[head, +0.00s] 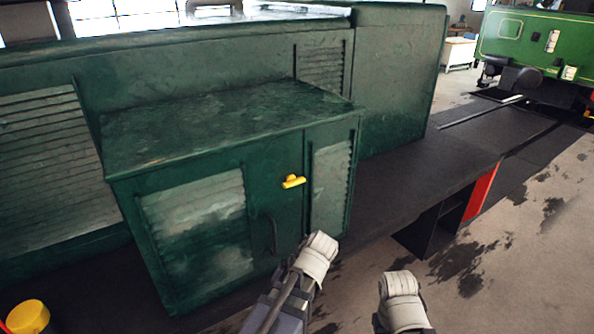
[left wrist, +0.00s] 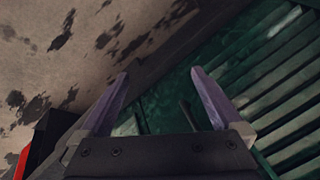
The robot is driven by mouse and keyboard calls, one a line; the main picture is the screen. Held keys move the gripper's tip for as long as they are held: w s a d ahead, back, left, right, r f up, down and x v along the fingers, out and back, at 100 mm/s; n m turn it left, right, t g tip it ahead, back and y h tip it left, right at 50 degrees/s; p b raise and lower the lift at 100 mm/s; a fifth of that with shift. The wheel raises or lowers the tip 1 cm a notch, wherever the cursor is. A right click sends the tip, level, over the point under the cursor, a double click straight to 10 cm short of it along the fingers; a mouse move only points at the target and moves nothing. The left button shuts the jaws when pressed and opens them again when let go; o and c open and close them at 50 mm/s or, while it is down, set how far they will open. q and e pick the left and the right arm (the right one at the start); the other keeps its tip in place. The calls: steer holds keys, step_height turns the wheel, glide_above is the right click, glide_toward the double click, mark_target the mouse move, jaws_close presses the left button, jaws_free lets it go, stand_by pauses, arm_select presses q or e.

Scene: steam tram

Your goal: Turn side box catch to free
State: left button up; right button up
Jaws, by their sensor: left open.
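The green side box (head: 215,142) stands against the tram's flank in the head view. Its catch (head: 293,182) is a small yellow lever on the front, lying near level with a slight tilt. A dark handle (head: 272,235) is on the door below and left of it. The left wrist view shows my left gripper (left wrist: 160,73) open and empty, its two fingers apart. A green louvred panel (left wrist: 270,70) is beyond its right finger, and a short dark bar (left wrist: 188,112) shows beside that finger. The catch is not seen in that view.
The dark running board (head: 420,185) extends right of the box, with a dark opening and red panel (head: 481,190) at its edge. The stained floor (head: 530,260) is clear at right. A yellow round object (head: 28,315) is at lower left. A green vehicle (head: 535,40) stands far right.

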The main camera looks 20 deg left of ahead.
arm_select(q)
steer(key=w+d+r+n+t+y, duration=0.1)
steer(key=w+r+n+t+y, duration=0.2)
steer(key=w+r, duration=0.3)
steer(key=w+r+n+t+y, duration=0.4)
steer(key=w+r+t+y, duration=0.1)
steer(key=r, duration=0.9)
steer(key=shift+w+d+t+y, duration=0.4)
steer(key=shift+w+y, duration=0.25)
steer(key=shift+y, duration=0.15)
steer(key=shift+w+a, duration=0.1)
